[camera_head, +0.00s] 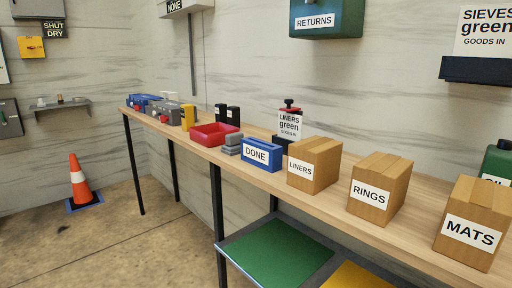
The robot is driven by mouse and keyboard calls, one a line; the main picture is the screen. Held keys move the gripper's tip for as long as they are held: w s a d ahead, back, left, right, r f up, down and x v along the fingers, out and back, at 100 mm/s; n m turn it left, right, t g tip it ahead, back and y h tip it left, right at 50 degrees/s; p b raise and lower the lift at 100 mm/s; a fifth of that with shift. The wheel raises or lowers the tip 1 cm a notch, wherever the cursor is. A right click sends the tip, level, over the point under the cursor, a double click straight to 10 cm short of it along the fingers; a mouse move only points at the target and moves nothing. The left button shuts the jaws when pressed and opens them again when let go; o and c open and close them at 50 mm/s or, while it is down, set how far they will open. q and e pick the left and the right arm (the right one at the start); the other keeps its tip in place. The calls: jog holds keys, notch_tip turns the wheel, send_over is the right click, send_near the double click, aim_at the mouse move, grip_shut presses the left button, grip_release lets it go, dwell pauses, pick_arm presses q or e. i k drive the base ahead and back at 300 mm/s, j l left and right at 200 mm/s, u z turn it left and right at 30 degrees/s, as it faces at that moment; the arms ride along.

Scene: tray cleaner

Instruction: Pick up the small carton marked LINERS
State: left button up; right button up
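The small brown carton marked LINERS (315,165) stands upright on the wooden bench, its white label facing me. It is between the blue DONE bin and the carton marked RINGS, apart from the latter. Neither of my grippers shows in the head view.
The bench (338,211) also holds a RINGS carton (384,180), a MATS carton (480,210), a blue DONE bin (270,158) and a red tray (203,140). A lower shelf has a green mat (277,254). An orange cone (79,182) stands on the floor at left.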

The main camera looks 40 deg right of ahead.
aim_at(315, 162)
jog(key=i+z, duration=0.1)
jog(key=i, duration=0.5)
jog(key=i+j+z, duration=0.15)
jog(key=i, duration=0.4)
jog(key=i+z, duration=0.3)
jog(key=z, duration=0.15)
jog(key=i+j+z, duration=0.15)
jog(key=z, duration=0.35)
jog(key=i+j+z, duration=0.25)
jog(key=z, duration=0.2)
jog(key=i, duration=0.1)
